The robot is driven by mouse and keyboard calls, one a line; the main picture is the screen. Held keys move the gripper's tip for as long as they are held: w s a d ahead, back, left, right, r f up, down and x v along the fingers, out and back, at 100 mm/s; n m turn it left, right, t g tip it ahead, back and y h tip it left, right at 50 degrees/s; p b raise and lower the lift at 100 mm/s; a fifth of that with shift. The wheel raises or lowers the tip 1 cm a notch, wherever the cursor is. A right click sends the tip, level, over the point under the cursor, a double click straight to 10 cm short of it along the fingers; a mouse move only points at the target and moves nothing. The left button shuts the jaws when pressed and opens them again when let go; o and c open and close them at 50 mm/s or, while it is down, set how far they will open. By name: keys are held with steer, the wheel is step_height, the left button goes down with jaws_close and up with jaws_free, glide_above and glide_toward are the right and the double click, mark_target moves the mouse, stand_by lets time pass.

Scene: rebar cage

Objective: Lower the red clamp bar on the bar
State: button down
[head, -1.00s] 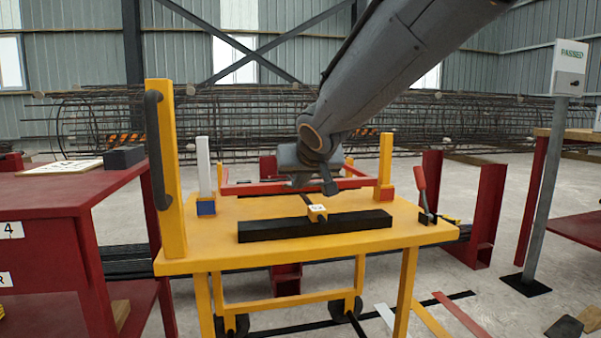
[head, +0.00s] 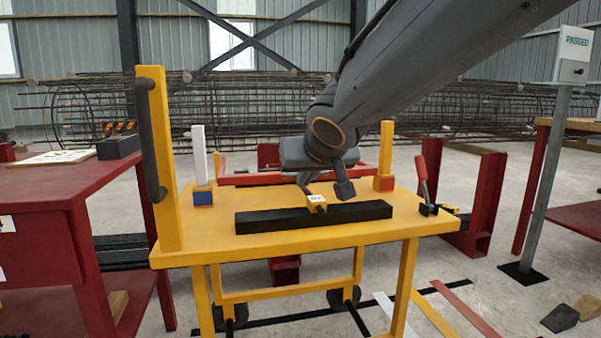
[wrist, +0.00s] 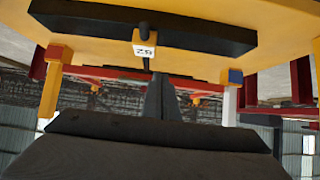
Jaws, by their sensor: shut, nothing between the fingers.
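A long red bar (head: 250,179) lies low and level across the back of the yellow table (head: 200,245), between a white post (head: 199,155) and a yellow post (head: 386,150). My arm hides its middle. A red-handled lever (head: 421,170) stands nearly upright on a black base at the table's right end. I cannot tell which red part is the clamp bar. A black bar (head: 260,222) lies along the table's front, with a yellow tagged block (head: 316,203) at it. My gripper (head: 345,189) is shut and empty, above and behind the black bar; it also shows in the wrist view (wrist: 159,97).
A tall yellow post with a dark handle (head: 158,150) rises at the table's left end. A red bench (head: 60,190) stands at left, a signpost marked PASSED (head: 545,150) at right. A rebar cage (head: 240,105) lies behind. Open floor (head: 480,300) shows at right front.

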steer(key=shift+s+d+f+b, duration=0.2)
steer(key=shift+s+f, duration=0.2)
steer(key=shift+s, duration=0.3)
steer(key=shift+s+d+f+b, duration=0.2)
steer(key=shift+s+f, duration=0.15)
steer(key=shift+s, duration=0.3)
steer(key=shift+s+f, duration=0.2)
steer(key=shift+s, duration=0.1)
steer(key=s+f+n+g+h+p, duration=0.15)
steer(key=s+f+g+p, duration=0.35)
steer(key=s, duration=1.1)
steer(key=s+f+n+g+y+p, duration=0.15)
steer(key=s+f+g, duration=0.45)
steer(key=s, duration=0.9)
steer(key=d+r+m+h+p, duration=0.1)
steer(key=d+r+m+p, duration=0.1)
steer(key=d+r+p, duration=0.4)
steer(key=d+r+m+h+p, duration=0.1)
steer(key=d+r+m+p, duration=0.1)
steer(key=d+r+p, duration=0.5)
steer(key=d+r+m+p, duration=0.2)
steer(key=d+r+p, duration=0.4)
steer(key=r+p, duration=0.8)
steer(key=p, duration=1)
steer(key=shift+s+d+r+h, duration=0.25)
steer(key=shift+r+h, duration=0.15)
